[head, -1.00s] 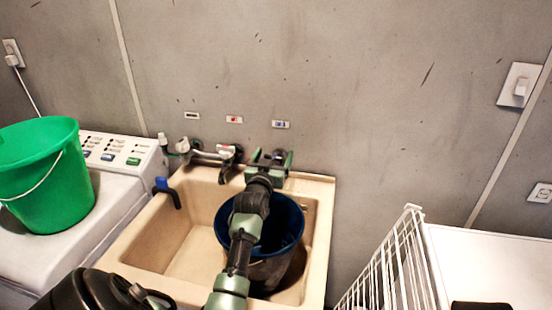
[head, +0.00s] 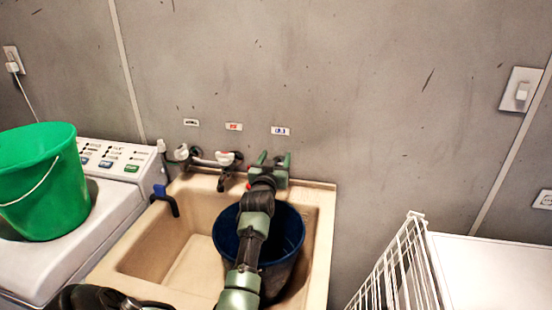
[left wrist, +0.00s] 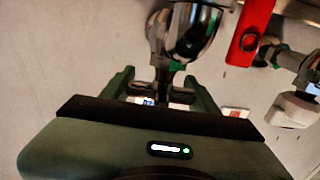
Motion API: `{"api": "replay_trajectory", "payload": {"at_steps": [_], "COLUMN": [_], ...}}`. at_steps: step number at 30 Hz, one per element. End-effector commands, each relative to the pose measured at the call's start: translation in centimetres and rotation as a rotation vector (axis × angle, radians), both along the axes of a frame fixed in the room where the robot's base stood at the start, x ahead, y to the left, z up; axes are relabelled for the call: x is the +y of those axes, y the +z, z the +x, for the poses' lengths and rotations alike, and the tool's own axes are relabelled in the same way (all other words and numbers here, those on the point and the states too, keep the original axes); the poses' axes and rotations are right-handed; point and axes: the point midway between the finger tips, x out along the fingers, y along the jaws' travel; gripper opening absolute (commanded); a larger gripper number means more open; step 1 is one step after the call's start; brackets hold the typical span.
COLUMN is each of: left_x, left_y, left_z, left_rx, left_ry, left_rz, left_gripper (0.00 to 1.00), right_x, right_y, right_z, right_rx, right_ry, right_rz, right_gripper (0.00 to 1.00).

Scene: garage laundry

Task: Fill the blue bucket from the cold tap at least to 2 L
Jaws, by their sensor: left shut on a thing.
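The blue bucket (head: 292,226) stands upright in the beige sink (head: 318,250), under my left arm. The arm hides part of its opening, and I cannot make out water or its level. My left gripper (head: 269,166) is at the wall tap under the blue label (head: 280,131). It is shut on the cold tap, whose gripped part is mostly hidden. In the left wrist view its fingers (left wrist: 160,88) flank the stem below a chrome tap body (left wrist: 185,35). A red lever (left wrist: 250,32) shows beside it. My right gripper is not in view.
Another tap (head: 222,158) is under the red label (head: 234,127). A green bucket (head: 42,185) stands on the white washing machine (head: 112,215) at left. A blue-ended black hook (head: 164,197) sits on the sink's left rim. A white wire rack (head: 390,275) is at lower right.

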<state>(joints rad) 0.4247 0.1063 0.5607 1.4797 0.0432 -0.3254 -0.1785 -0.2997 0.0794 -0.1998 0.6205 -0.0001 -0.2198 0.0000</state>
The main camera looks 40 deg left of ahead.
Motion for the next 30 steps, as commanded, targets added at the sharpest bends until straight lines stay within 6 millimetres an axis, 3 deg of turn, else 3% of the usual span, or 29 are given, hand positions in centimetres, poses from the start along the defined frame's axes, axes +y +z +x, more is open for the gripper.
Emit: {"api": "replay_trajectory", "payload": {"at_steps": [5, 15, 29, 30], "left_x": [0.3, 1.0, 0.9, 0.9], "left_y": [0.5, 0.2, 0.3, 0.3], "left_z": [-0.1, -0.7, -0.8, -0.8], "left_rx": [-0.014, -0.015, -0.001, -0.001], "left_ry": [0.126, 0.334, 0.359, 0.359], "left_rz": [-0.011, -0.004, 0.003, 0.003], "left_gripper": [0.19, 0.2, 0.2, 0.71], "right_x": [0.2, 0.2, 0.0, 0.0], "right_y": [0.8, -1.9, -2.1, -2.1], "right_z": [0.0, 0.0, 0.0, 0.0], "right_rx": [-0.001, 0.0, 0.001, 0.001], "right_ry": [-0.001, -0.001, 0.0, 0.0], "right_rz": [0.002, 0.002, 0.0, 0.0], "right_gripper": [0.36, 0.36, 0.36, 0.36]}}
